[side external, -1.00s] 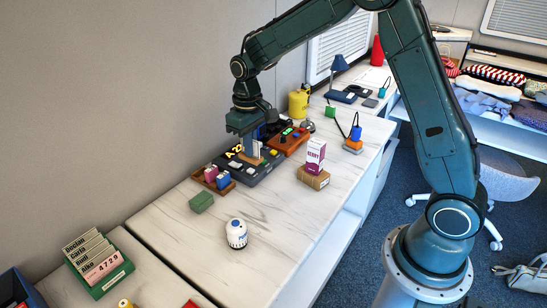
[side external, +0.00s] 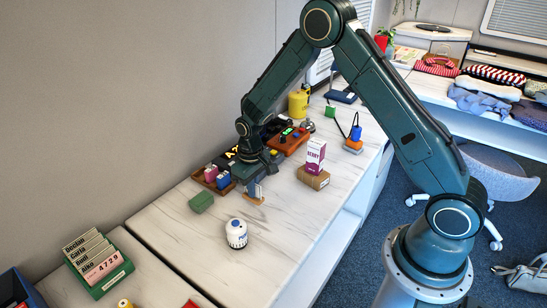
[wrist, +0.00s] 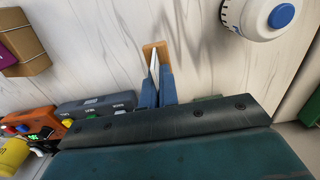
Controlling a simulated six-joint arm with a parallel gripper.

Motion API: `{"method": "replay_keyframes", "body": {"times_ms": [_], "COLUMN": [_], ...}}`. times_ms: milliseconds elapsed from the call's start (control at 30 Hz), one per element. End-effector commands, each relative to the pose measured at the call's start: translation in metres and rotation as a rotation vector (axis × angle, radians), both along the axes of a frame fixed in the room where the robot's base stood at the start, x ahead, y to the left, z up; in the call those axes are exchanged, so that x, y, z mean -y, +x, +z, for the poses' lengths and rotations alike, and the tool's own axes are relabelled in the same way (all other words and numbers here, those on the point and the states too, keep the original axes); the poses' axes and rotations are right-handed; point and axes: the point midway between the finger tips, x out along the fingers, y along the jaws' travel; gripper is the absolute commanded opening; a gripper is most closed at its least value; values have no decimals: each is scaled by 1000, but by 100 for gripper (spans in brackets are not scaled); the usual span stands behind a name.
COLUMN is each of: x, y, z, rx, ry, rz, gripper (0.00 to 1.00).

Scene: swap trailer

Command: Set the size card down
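The size card (side external: 251,200) appears as a pale upright piece with a tan wooden foot. My gripper (side external: 255,191) is shut on it, pointing down over the bare counter (side external: 290,225), in front of the dark device. In the wrist view the two blue fingers of my gripper (wrist: 157,85) pinch the white strip of the card (wrist: 154,62), with the tan foot beyond their tips. Any writing on the card is not readable. I cannot tell whether the foot touches the counter.
A cardboard box (side external: 313,177) carries a purple-and-white carton (side external: 315,155) on the right.

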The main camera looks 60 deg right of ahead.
Motion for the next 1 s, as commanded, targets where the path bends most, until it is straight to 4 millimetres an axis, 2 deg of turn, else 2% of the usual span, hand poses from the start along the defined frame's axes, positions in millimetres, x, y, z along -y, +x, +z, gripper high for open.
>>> {"method": "replay_keyframes", "body": {"times_ms": [167,567,1000], "x": [0,0,0], "y": [0,0,0], "z": [-3,-41,-45], "rx": [0,-1,0], "ry": [0,0,0], "rz": [0,0,0], "gripper": [0,0,0]}}
